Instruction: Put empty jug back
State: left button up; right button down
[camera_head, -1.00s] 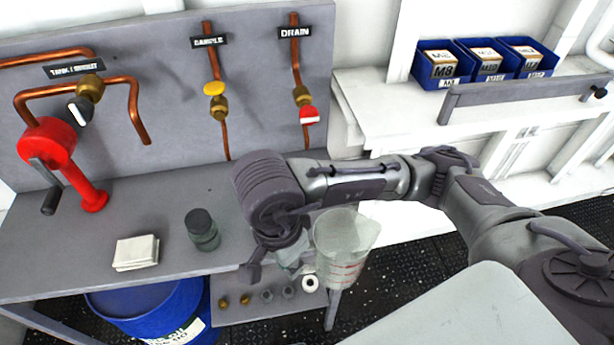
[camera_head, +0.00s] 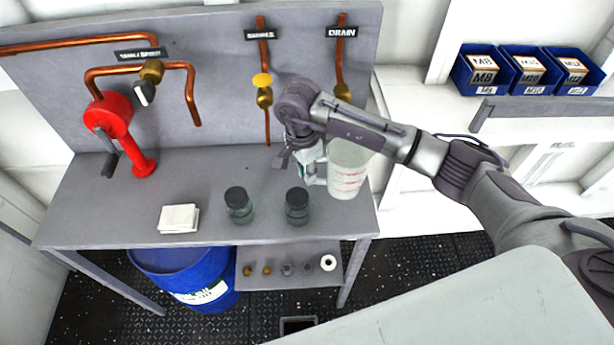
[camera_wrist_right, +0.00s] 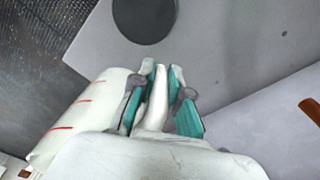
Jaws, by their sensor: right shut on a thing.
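The jug (camera_head: 346,170) is clear with red measuring marks and looks empty. It is upright at the right end of the grey bench (camera_head: 110,215), under the drain pipe. I cannot tell whether its base touches the bench. My right gripper (camera_head: 306,165) is at the jug's left side, shut on its handle. In the right wrist view the teal finger pads (camera_wrist_right: 160,100) close around the pale handle, and the jug's body (camera_wrist_right: 85,115) with red marks is at the left. My left gripper is not in view.
Two dark-lidded jars (camera_head: 239,207) (camera_head: 297,207) and a folded white cloth (camera_head: 178,219) are on the bench front. A red hand pump (camera_head: 118,125) stands at the left. A blue drum (camera_head: 190,278) and a low shelf (camera_head: 290,280) with small fittings are below.

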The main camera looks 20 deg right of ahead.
notch_tip(320, 180, down, 4)
jog(key=shift+r+p, duration=0.25)
jog(key=shift+p, duration=0.55)
jog(key=shift+w+f+p, duration=0.1)
jog(key=shift+f+p, duration=0.15)
jog(key=shift+p, duration=0.1)
jog(key=shift+w+f, duration=0.1)
jog(key=shift+f, duration=0.2)
jog(key=shift+d+f, duration=0.1)
jog(key=shift+f, duration=0.15)
jog(key=c, duration=1.1)
grip_release()
jog(key=shift+c, duration=0.2)
